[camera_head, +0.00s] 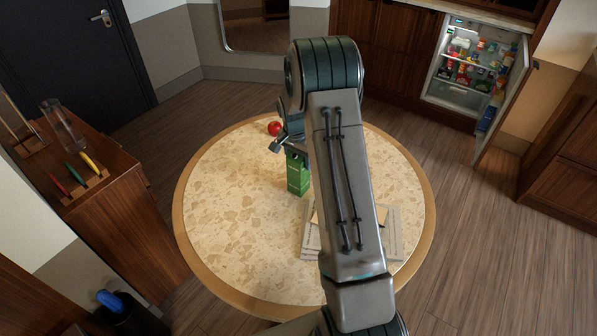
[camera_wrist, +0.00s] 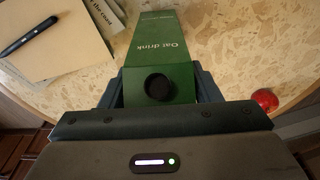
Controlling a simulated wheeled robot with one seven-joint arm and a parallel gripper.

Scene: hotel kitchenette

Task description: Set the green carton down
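The green carton (camera_head: 298,178) is upright over the round table, below my gripper (camera_head: 291,148). In the wrist view the carton (camera_wrist: 160,50) reads "Oat drink" and has a black cap near the palm. My gripper (camera_wrist: 160,80) has a finger against each side of its top, shut on it. Its base looks at or close to the tabletop; I cannot tell whether it touches.
The round stone-topped table (camera_head: 235,210) has free room at left and front. A red apple (camera_head: 274,128) lies near its far edge, also in the wrist view (camera_wrist: 265,99). Books (camera_head: 393,235) lie right of the carton, with a notepad (camera_wrist: 55,40) and pen (camera_wrist: 28,37).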

